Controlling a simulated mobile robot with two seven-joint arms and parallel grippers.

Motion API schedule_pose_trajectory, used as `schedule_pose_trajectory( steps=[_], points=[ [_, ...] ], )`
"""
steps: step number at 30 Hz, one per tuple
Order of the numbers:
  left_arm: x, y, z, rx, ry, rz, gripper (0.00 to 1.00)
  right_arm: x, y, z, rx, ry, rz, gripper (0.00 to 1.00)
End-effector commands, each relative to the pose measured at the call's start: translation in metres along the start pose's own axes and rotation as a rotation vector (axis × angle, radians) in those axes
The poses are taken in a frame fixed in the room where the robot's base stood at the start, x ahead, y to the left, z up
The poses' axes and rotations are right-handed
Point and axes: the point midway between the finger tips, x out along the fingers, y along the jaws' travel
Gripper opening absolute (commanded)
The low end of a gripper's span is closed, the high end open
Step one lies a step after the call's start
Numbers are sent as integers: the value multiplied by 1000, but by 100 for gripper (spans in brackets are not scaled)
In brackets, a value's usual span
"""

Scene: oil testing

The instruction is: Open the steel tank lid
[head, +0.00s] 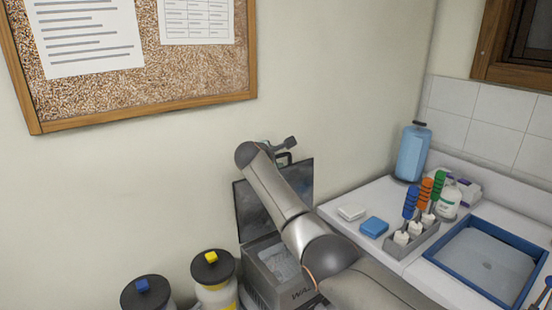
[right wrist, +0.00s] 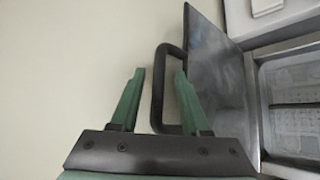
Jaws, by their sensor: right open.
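The steel tank (head: 256,258) stands against the wall beside the counter, with letters on its front. Its dark lid (head: 250,216) stands upright at the back, so the tank is open and its inside shows. In the right wrist view the lid (right wrist: 215,75) is a dark panel with a black loop handle (right wrist: 160,60). My right gripper (right wrist: 160,73) is open, with one side of the handle between its green fingers and gaps showing. In the head view my right arm hides part of the lid and tank. My left gripper is not in view.
Two round dark-lidded containers, one with a yellow knob (head: 211,256) and one with a blue knob (head: 142,284), stand left of the tank. The counter at right holds a blue bottle (head: 412,152), a blue block (head: 374,227), a rack (head: 412,240) and a blue-rimmed tray (head: 440,263).

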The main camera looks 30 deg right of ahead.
Motion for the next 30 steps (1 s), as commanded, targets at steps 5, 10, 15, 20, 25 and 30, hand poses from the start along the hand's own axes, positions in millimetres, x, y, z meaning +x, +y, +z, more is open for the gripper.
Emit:
schedule_pose_trajectory(
  steps=[5, 10, 15, 20, 25, 30],
  points=[
    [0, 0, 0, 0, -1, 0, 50, 0, 0, 0, 0, 0, 0, 47],
    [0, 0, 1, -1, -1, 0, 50, -3, 1, 0, 0, 0, 2, 47],
    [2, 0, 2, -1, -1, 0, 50, -14, 0, -1, 1, -1, 3, 47],
    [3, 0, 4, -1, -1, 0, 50, -32, 0, -1, 2, 2, 5, 47],
    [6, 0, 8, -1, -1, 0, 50, -57, 0, -2, 1, 3, 5, 47],
    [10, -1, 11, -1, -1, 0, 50, -86, 0, -1, 2, 2, 4, 47]
  ],
)
